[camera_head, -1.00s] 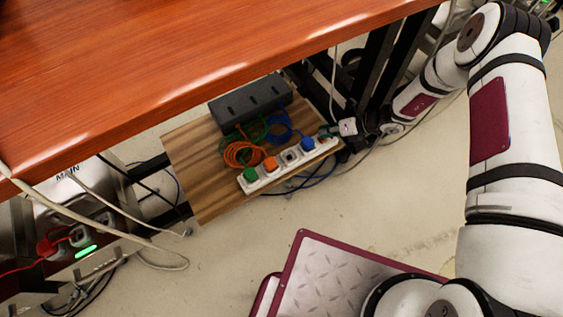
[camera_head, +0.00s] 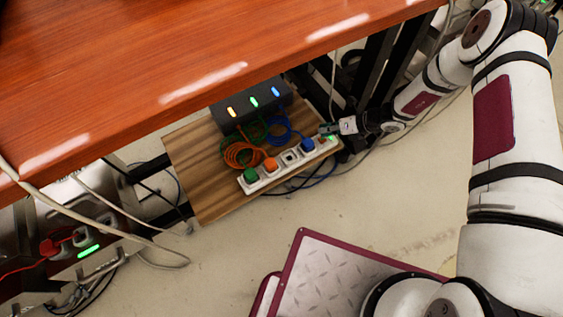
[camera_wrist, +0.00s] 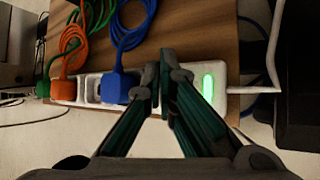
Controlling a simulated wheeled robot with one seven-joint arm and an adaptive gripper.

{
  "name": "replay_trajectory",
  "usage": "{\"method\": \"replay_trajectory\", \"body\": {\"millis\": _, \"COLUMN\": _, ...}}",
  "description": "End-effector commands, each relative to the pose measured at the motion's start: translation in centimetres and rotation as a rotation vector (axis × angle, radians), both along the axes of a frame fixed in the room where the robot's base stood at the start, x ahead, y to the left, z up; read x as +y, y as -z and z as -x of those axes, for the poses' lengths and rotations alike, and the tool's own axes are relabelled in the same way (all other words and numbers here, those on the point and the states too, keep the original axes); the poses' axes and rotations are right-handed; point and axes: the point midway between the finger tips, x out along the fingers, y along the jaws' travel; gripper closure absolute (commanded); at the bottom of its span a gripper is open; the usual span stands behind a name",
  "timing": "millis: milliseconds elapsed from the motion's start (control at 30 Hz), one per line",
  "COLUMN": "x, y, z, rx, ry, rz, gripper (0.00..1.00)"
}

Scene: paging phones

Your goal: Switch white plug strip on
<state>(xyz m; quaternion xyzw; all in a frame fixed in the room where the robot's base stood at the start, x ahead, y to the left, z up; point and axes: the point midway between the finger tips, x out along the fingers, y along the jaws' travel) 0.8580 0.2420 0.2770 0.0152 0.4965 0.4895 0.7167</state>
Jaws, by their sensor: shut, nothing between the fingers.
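The white plug strip (camera_head: 263,180) lies along the front edge of a wooden board under the table. Green, orange and blue plugs sit in it and one socket is empty. At its right end a switch (camera_wrist: 208,85) glows green in the wrist view; a green glow also shows there in the head view. My gripper (camera_head: 326,129) is at that right end, its fingers shut and empty. In the wrist view the fingertips (camera_wrist: 161,68) are over the strip between the blue plug (camera_wrist: 119,84) and the lit switch, apart from the switch. Whether they touch the strip cannot be told.
A black box (camera_head: 268,104) with orange, green and blue lights stands behind coiled cables on the board (camera_head: 195,175). The red-brown tabletop (camera_head: 130,90) overhangs it. Black table legs stand at the right, and a metal unit with a lit green switch (camera_head: 88,251) at the left.

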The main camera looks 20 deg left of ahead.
Motion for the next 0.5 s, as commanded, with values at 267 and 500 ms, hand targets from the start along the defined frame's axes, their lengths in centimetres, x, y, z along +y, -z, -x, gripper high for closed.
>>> {"method": "replay_trajectory", "body": {"millis": 267, "x": 0.0, "y": -2.7, "z": -0.1, "rx": -0.002, "ry": 0.000, "rz": 0.000, "gripper": 1.00}}
{"method": "replay_trajectory", "body": {"millis": 500, "x": 0.0, "y": -4.8, "z": 0.0, "rx": 0.000, "ry": 0.000, "rz": 0.000, "gripper": 1.00}}
